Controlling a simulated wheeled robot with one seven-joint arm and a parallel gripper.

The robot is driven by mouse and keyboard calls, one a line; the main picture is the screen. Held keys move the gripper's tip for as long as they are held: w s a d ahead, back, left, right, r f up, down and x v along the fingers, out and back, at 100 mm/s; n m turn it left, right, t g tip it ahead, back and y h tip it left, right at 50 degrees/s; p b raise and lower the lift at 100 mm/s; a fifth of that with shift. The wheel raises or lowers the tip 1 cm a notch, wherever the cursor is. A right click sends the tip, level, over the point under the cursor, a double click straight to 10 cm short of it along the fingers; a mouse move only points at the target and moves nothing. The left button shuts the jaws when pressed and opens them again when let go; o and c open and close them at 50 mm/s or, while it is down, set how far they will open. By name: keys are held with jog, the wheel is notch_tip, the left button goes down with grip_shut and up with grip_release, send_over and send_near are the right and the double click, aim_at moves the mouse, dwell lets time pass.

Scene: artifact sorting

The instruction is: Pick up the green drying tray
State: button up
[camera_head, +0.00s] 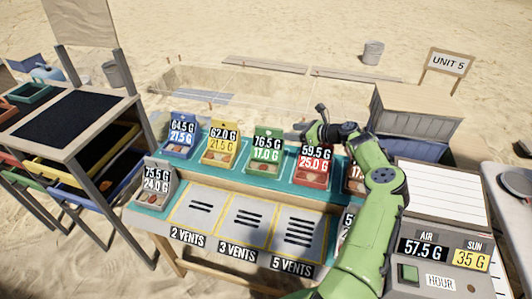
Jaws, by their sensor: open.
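The green drying tray (265,160) stands in the back row on the teal-topped bench, between the yellow tray (219,150) and the red tray (313,170). Its upright sign reads 76.5 G and 17.0 G, and small reddish pieces lie in its low front. My gripper (310,117) is open and empty, above and to the right of the green tray, near the top of the red tray's sign. It appears apart from the green tray.
A blue tray (180,140) and a grey tray (156,190) stand to the left. Another tray at the right is partly hidden behind my green arm. Vent panels (245,225) lie in front. A black-topped table (58,125) stands at far left, a scale console (445,262) at lower right.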

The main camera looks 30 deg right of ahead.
aim_at(280, 130)
jog(key=x, duration=0.6)
jog(key=shift+w+a+b, duration=0.1)
jog(key=shift+w+b, duration=0.15)
jog(key=shift+b, duration=0.15)
jog(key=shift+s+r, duration=0.1)
jog(key=shift+r, duration=0.05)
grip_shut()
dwell(0.8)
